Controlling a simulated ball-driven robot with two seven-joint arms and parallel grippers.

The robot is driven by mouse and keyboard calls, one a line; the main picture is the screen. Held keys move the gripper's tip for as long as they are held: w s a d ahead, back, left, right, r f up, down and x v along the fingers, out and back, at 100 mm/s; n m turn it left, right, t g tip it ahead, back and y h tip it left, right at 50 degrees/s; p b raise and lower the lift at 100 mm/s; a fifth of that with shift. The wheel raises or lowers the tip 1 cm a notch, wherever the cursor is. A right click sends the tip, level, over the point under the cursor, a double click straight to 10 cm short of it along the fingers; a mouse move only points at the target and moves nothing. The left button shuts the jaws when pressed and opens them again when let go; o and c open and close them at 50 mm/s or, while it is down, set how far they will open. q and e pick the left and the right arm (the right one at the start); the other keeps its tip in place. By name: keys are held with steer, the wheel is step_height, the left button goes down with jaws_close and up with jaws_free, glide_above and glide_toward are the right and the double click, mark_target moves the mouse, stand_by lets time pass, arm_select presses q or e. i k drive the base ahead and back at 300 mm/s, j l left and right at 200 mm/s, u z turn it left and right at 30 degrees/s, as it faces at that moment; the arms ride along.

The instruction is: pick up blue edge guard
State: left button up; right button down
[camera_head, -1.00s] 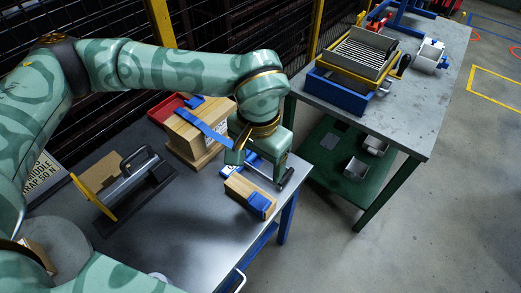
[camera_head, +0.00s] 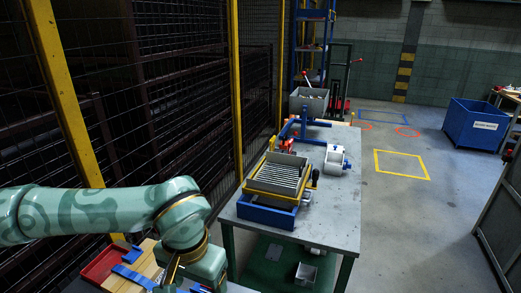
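A small blue piece (camera_head: 132,255), which looks like an edge guard, lies at the red tray (camera_head: 103,264) at the lower left. A blue strap (camera_head: 134,276) runs across the top of a wooden box (camera_head: 147,262) beside it. My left arm reaches in from the left, and its gripper (camera_head: 184,279) is low in the picture, right of the box. One finger shows; the rest is cut off or hidden, so its opening and any contact are unclear. My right gripper is out of view.
A second table (camera_head: 342,205) stands to the right, bearing a blue-and-yellow fixture with a grey ribbed tray (camera_head: 280,174) and a white holder (camera_head: 334,160). A mesh fence (camera_head: 180,85) runs along the left. Open floor and a blue bin (camera_head: 475,124) lie at the right.

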mark_target(134, 255)
steer(key=k+l, duration=0.65)
steer(key=k, duration=0.25)
